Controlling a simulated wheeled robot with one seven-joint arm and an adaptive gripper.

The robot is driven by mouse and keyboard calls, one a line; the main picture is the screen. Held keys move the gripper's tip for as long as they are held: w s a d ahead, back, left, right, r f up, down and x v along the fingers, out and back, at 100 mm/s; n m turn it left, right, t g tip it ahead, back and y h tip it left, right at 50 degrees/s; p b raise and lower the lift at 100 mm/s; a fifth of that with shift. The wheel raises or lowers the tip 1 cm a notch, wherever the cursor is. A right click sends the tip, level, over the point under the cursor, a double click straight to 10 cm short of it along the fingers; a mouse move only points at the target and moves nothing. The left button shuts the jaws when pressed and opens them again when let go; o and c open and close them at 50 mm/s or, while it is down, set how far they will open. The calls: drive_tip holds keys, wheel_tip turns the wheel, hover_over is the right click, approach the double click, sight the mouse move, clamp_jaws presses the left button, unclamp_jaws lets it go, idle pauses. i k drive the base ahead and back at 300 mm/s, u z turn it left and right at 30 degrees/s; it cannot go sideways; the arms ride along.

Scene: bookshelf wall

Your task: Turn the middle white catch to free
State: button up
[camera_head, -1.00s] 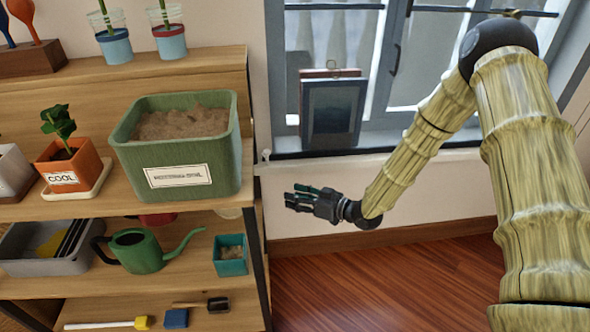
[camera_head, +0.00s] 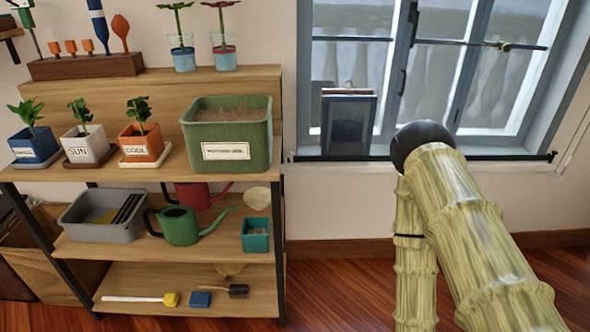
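I cannot make out a middle white catch. The window (camera_head: 412,75) stands at the upper right with a grey-blue frame, and a dark handle (camera_head: 403,82) shows on its middle upright. A dark horizontal rod (camera_head: 470,43) crosses the right pane and has a small brass-coloured knob on it. A thin dark bar (camera_head: 480,156) runs along the sill, with a small pale end piece at its left that is too small to tell. My gripper is out of view; only my pale green, ribbed arm shows at the lower right.
A wooden shelf (camera_head: 150,165) at the left bears potted plants, a green soil box (camera_head: 232,135), watering cans (camera_head: 180,226) and a grey tray (camera_head: 103,218). A dark framed panel (camera_head: 348,124) stands on the sill. Clear floor (camera_head: 340,290) lies between shelf and arm.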

sight(291, 153)
drive_tip(key=k, duration=0.2)
drive_tip(key=z, duration=1.95)
drive_tip(key=i, duration=1.25)
drive_tip(key=u, duration=3.1)
